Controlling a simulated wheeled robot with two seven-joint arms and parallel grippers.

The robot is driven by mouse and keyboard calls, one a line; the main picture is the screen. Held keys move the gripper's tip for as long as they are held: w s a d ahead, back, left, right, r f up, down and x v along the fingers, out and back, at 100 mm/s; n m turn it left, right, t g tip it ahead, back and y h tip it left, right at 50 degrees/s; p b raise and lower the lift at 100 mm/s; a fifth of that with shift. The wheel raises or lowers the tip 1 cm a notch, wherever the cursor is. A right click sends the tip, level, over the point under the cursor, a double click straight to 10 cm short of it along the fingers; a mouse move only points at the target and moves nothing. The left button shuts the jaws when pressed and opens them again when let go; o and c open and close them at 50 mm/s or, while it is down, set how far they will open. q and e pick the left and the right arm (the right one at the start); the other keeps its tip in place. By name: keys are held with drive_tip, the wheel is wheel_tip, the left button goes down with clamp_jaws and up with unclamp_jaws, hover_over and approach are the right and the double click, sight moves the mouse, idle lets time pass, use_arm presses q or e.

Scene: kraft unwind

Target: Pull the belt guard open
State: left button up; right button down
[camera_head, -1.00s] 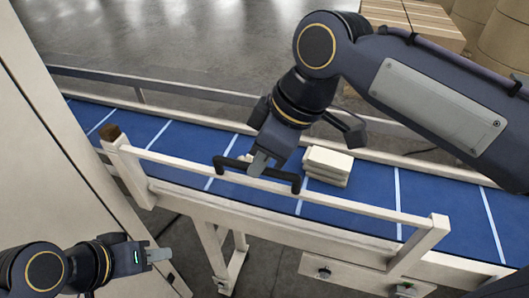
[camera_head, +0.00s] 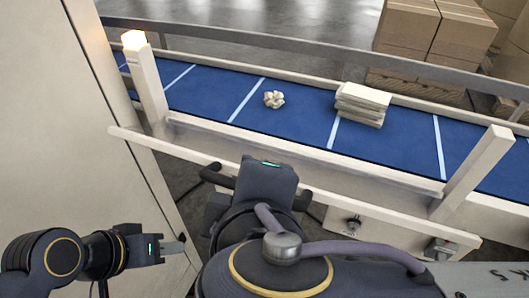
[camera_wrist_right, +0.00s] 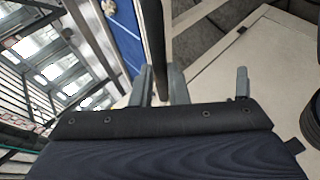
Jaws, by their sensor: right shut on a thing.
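The belt guard is a long cream rail (camera_head: 153,149) in front of the blue conveyor belt (camera_head: 211,97). It now sits low, below the tops of the two posts, leaving the space above the belt between them open. Its black handle (camera_head: 214,175) shows on both sides of my right wrist. My right gripper (camera_wrist_right: 160,73) is shut on the dark handle bar (camera_wrist_right: 152,35) in the right wrist view; in the head view my wrist hides its fingers. My left gripper (camera_head: 175,247) is at lower left, away from the guard, and its finger gap is unclear.
The left post (camera_head: 147,85) carries a glowing lamp (camera_head: 133,40); the right post (camera_head: 476,170) leans in the picture. A stack of pale packs (camera_head: 362,104) and a crumpled pale clump (camera_head: 274,99) lie on the belt. A tall cream cabinet (camera_head: 75,130) stands left.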

drive_tip(key=s+a+f+t+b, duration=0.1)
drive_tip(key=s+f+b, duration=0.2)
drive_tip(key=f+b, duration=0.2)
drive_tip(key=shift+f+b, duration=0.4)
drive_tip(key=shift+f, duration=1.05)
drive_tip(key=c, duration=1.4)
unclamp_jaws()
drive_tip(key=shift+r, duration=0.15)
